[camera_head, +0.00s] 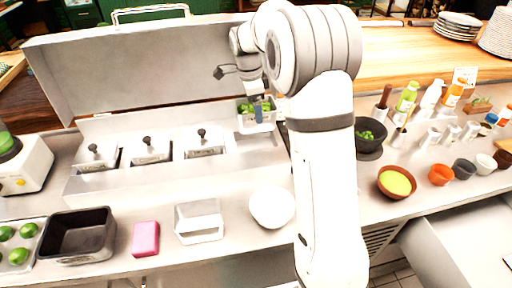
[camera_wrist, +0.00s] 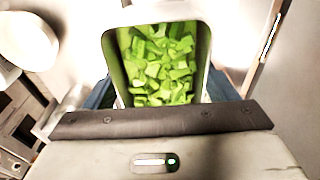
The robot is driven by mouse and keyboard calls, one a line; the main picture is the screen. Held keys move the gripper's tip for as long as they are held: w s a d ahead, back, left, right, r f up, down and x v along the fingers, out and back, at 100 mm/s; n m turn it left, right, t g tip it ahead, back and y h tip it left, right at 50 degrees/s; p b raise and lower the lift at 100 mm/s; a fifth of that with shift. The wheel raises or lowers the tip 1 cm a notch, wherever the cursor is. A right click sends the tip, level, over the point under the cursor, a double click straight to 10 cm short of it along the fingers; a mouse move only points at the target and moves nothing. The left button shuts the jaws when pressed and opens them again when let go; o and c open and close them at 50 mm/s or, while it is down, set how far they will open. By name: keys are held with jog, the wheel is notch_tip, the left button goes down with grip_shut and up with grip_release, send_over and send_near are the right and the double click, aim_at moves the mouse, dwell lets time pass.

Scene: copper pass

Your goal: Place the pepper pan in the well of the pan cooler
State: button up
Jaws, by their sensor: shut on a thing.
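The pepper pan (camera_head: 257,127) is a small white pan of chopped green pepper. The pan is at the right end of the row of lidded pans on the pan cooler (camera_head: 120,182). In the wrist view the pan (camera_wrist: 107,55) looks level and full, with my gripper (camera_wrist: 160,108) at its near edge. The well is hidden under or behind the pan, and I cannot tell whether the pan's bottom is inside it or above it.
The cooler's big lid (camera_head: 150,62) stands open behind. Three lidded pans (camera_head: 150,152) fill the row to the left. A white bowl (camera_head: 271,207), a pink sponge (camera_head: 145,239) and a black tray (camera_head: 78,236) lie in front. A dark mortar (camera_head: 370,138) stands to the right.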

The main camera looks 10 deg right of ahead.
notch_tip(320, 180, down, 10)
jog(key=shift+a+p, duration=0.15)
jog(key=shift+p, duration=0.8)
jog(key=shift+s, duration=0.1)
